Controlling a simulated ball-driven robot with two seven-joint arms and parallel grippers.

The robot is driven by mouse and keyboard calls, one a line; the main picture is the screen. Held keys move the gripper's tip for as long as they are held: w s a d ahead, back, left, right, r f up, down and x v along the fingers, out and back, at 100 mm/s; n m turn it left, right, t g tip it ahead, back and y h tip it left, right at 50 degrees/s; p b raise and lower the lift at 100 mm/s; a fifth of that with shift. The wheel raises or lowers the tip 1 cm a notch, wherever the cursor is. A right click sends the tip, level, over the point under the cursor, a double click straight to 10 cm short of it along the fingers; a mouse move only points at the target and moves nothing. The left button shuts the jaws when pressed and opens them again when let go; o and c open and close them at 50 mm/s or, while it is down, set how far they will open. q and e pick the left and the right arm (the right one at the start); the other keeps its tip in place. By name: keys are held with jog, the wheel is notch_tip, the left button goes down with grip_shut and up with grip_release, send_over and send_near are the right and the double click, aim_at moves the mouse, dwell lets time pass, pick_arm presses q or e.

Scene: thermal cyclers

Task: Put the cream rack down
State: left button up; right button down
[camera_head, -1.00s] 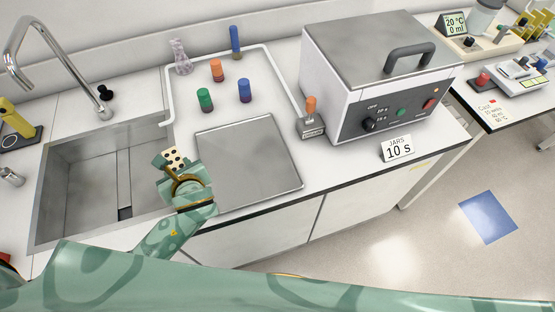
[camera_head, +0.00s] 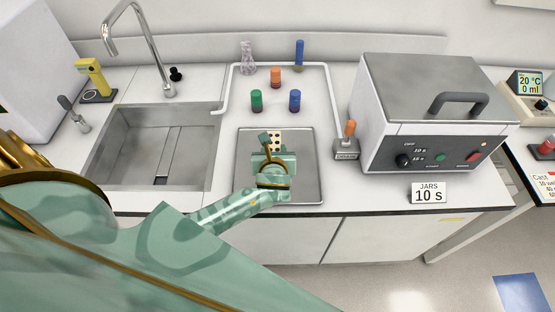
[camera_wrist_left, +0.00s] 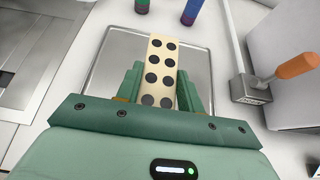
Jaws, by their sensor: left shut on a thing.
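The cream rack (camera_head: 275,138) is a small block with rows of dark round holes. My left gripper (camera_head: 270,152) is shut on it and holds it over the grey metal tray (camera_head: 306,180) on the counter. In the left wrist view the rack (camera_wrist_left: 161,72) stands out between the two green fingers (camera_wrist_left: 160,88), with the tray (camera_wrist_left: 200,60) behind it. I cannot tell whether the rack touches the tray. My right gripper is not in view.
A green jar (camera_head: 256,100), a blue jar (camera_head: 294,100) and an orange jar (camera_head: 275,77) stand behind the tray. A sink (camera_head: 120,150) is at left. A small block with an orange handle (camera_head: 347,148) and a grey machine (camera_head: 430,110) are at right.

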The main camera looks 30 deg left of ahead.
pick_arm(q)
jog(key=shift+w+a+f, duration=0.15)
jog(key=shift+w+f, duration=0.45)
jog(key=shift+f, duration=0.2)
jog(key=f, duration=0.1)
jog(key=f+b, duration=0.1)
jog(key=f, duration=0.1)
jog(key=shift+w+f, duration=0.25)
jog(key=shift+f, duration=0.1)
jog(key=o, duration=1.1)
jog(key=shift+c, duration=0.2)
